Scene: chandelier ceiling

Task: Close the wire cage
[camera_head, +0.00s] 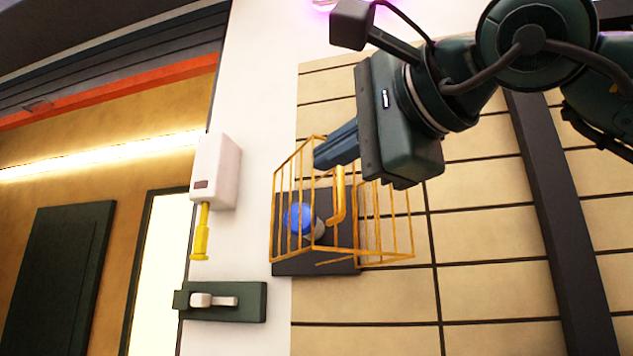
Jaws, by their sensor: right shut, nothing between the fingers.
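The wire cage (285,213) is a yellow-orange frame of thin bars on a dark backplate (292,268) on the wall. A barred panel of it (394,236) stands out to the right, apparently swung open. A blue round knob (299,217) with a grey base sits inside, behind the bars. A thicker yellow handle-like bar (338,195) shows near the middle of the cage. My right gripper (322,157) comes in from the upper right. Its fingers are shut and empty at the cage's top edge, overlapping the bars in view; I cannot tell whether they touch. My left gripper is not in view.
A white wall box (216,168) with a yellow plunger-like part (201,232) is left of the cage. Below it is a dark green plate with a white lever (214,300). A dark post (552,200) runs down the right. The tiled wall below the cage is clear.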

